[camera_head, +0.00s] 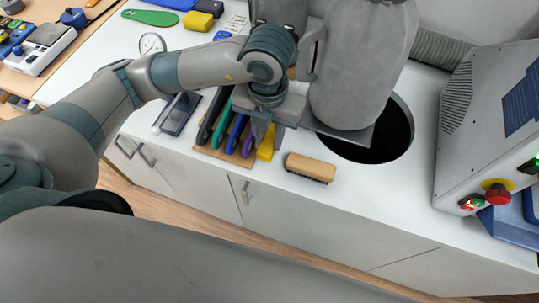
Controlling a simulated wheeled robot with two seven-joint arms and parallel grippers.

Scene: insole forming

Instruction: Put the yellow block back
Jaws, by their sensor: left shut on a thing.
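The yellow block (266,146) is at the right end of a row of coloured pieces, near the front edge of the white counter. My left gripper (268,122) comes down over it from above, and its fingers are shut on the block's upper part. The wooden rack (214,152) holds black, green, blue and purple pieces side by side, just left of the block. The gripper hides part of the rack, so I cannot tell whether the block's lower end is seated in it. My right gripper is not in view.
A wooden brush (310,167) lies just right of the block. A large grey vessel-like body (361,65) stands behind it, beside a dark round opening (377,140). A grey machine (487,110) with a red button (497,194) is at right. Another yellow object (198,21) lies at the back.

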